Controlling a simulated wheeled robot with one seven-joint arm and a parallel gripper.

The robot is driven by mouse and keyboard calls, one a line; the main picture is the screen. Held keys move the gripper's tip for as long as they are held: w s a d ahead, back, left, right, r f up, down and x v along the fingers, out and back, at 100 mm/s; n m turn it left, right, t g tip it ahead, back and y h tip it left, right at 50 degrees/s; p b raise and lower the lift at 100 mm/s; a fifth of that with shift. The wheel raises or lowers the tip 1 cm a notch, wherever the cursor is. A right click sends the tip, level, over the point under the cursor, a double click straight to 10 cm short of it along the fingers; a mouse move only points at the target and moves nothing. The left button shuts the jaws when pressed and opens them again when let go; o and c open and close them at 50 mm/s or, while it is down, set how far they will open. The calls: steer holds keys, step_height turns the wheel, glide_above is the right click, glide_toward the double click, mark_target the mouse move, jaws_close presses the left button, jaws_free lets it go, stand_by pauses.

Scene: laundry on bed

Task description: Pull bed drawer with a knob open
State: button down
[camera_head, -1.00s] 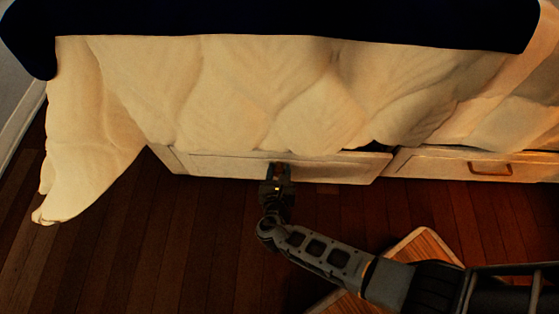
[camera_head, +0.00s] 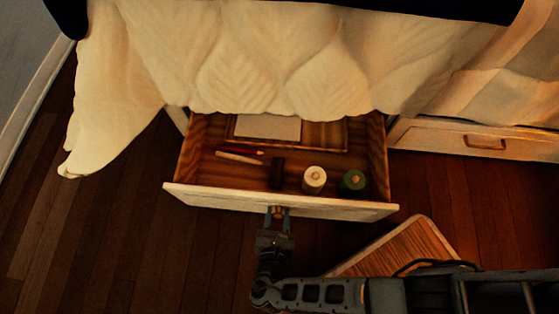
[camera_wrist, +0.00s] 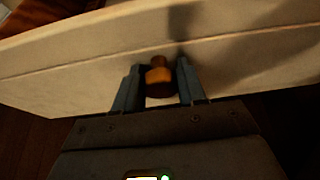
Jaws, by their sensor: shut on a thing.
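The bed drawer (camera_head: 225,200) with a knob is pulled well out from under the bed in the head view, its inside showing. Its pale front also fills the upper part of the wrist view (camera_wrist: 75,70). The round orange-brown knob (camera_wrist: 158,76) sits between my gripper's two fingers in the wrist view. My gripper (camera_head: 278,213) is shut on the knob at the middle of the drawer front. In the head view the knob is small and partly hidden by the fingers.
The drawer holds a pale spool (camera_head: 314,179), a green spool (camera_head: 353,182), a dark object (camera_head: 276,172) and thin sticks. A drawer with a bar handle (camera_head: 485,142) is closed at right. A wooden board (camera_head: 405,247) lies partly under my arm. Wood floor is clear at left.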

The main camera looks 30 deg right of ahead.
steer(key=shift+s+a, duration=0.5)
steer(key=shift+s, duration=0.25)
steer(key=shift+s+a, duration=0.5)
steer(key=shift+s, duration=0.2)
steer(key=c, duration=0.7)
jaws_free()
steer(key=shift+o, duration=0.2)
steer(key=p+v, duration=0.1)
steer(key=v, duration=0.6)
steer(key=shift+s+a, duration=0.25)
steer(key=shift+s, duration=0.05)
steer(key=shift+r, duration=0.1)
